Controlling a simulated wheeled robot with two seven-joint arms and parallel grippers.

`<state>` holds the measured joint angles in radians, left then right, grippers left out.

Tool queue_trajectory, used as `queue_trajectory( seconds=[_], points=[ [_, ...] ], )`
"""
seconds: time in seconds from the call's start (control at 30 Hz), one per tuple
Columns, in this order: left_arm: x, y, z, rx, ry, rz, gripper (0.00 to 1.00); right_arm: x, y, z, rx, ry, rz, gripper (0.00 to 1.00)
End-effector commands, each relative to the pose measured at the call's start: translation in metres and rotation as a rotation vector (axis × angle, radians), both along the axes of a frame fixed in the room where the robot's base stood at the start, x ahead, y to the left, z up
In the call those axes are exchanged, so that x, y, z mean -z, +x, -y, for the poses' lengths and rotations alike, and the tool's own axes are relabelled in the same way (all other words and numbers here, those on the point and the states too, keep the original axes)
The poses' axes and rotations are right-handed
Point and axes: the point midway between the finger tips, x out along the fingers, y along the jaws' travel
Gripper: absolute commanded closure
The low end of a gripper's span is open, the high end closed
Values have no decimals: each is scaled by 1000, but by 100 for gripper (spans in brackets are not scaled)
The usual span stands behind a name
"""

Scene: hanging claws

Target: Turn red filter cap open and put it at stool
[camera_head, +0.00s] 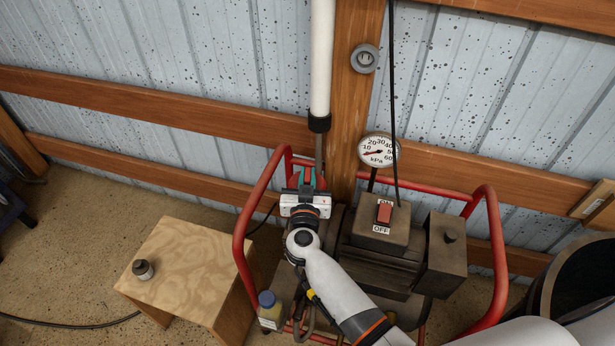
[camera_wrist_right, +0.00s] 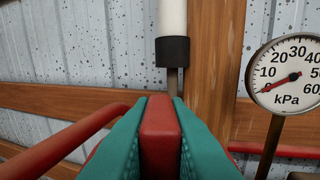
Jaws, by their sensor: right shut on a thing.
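The red filter cap (camera_wrist_right: 160,130) shows as a red block in the right wrist view, between the teal fingers of my right gripper (camera_wrist_right: 160,150). In the head view my right gripper (camera_head: 306,178) is over the machine in the red frame, shut on the cap, which is mostly hidden there. A grey vertical rod stands just behind the cap in the wrist view. The wooden stool (camera_head: 200,262) stands on the floor to the left of the machine. My left gripper is not in view.
A small dark jar (camera_head: 143,270) sits on the stool's left part; the rest of its top is bare. A red tube frame (camera_head: 243,230) stands between machine and stool. A bottle (camera_head: 268,312), a pressure gauge (camera_head: 379,149) and a white pipe (camera_head: 321,60) are near.

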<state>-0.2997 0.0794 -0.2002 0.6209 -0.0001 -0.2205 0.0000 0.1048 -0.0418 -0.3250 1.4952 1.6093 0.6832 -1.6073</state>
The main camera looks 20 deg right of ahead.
Motion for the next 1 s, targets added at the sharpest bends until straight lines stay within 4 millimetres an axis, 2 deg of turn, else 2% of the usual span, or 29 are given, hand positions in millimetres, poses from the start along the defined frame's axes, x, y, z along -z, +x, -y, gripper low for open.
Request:
queue_trajectory(
  seconds=[0.23,0.4,0.43,0.57,0.6,0.77,0.87,1.0],
  points=[
    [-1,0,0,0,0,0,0,-1,0,0,-4,0,0,100],
    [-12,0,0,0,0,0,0,-3,0,1,-53,-4,1,100],
    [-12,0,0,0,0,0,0,-2,0,0,-61,-2,2,84],
    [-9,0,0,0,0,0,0,0,0,0,-57,0,2,62],
    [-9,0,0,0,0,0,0,0,0,0,-57,0,2,60],
    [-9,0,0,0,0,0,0,0,0,0,-56,0,2,60],
    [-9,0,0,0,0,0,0,0,0,0,-56,0,1,47],
    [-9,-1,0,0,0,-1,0,0,0,0,-56,0,1,45]
  ],
)
